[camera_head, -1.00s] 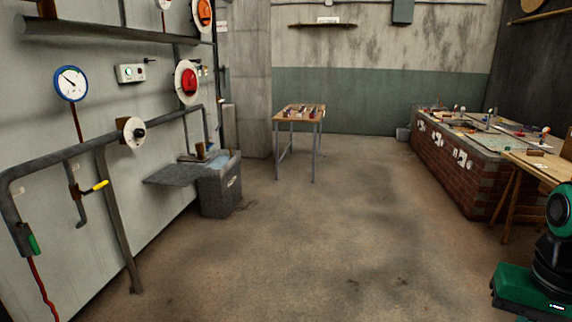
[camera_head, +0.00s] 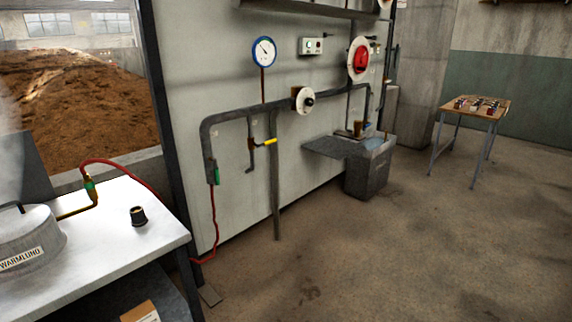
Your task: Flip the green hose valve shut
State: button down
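A green valve handle (camera_head: 217,175) sits at the lower end of the grey pipe on the light wall panel, where a red hose (camera_head: 212,220) hangs down. The handle looks upright, along the pipe. A second green fitting (camera_head: 90,187) sits at the hose's other end above the white table, joined to a brass pipe (camera_head: 76,210). It is too small to tell how its handle is set. My gripper is not in view.
The white table (camera_head: 125,240) stands at the lower left with a steaming metal lid (camera_head: 33,238) and a black knob-like piece (camera_head: 138,216). A yellow-handled valve (camera_head: 265,143) and grey bin (camera_head: 369,175) are along the wall. The floor (camera_head: 370,260) ahead is clear.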

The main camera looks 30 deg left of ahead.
aim_at(216, 162)
jog(key=u, duration=0.3)
jog(key=i, duration=0.65)
jog(key=u, duration=0.95)
jog(key=i, duration=1)
jog(key=u, duration=1.2)
jog(key=i, duration=0.85)
jog(key=u, duration=0.6)
